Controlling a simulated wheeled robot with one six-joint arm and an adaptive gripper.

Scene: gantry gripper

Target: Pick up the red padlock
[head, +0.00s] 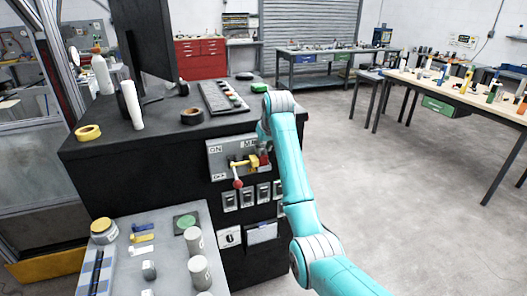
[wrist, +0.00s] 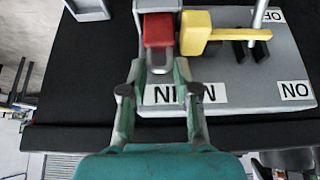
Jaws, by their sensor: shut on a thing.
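The red padlock (wrist: 158,30) shows at the top middle of the wrist view, its pale shackle toward me, in front of a grey block on the switch panel (wrist: 240,92). My gripper (wrist: 158,70) has one finger on each side of the shackle end and is shut on the padlock. The exact contact is hard to see. In the head view a small dark red patch of the padlock (head: 264,160) shows at the panel's right side, partly hidden by my teal arm. A yellow piece (wrist: 200,32) of the panel sits just right of the padlock in the wrist view.
The panel is on the front of a black cabinet (head: 130,170), with a red-knobbed lever (head: 238,184) beside the padlock and switches below. A grey bench (head: 165,225) with cylinders and small parts stands at front left. The floor on the right is clear.

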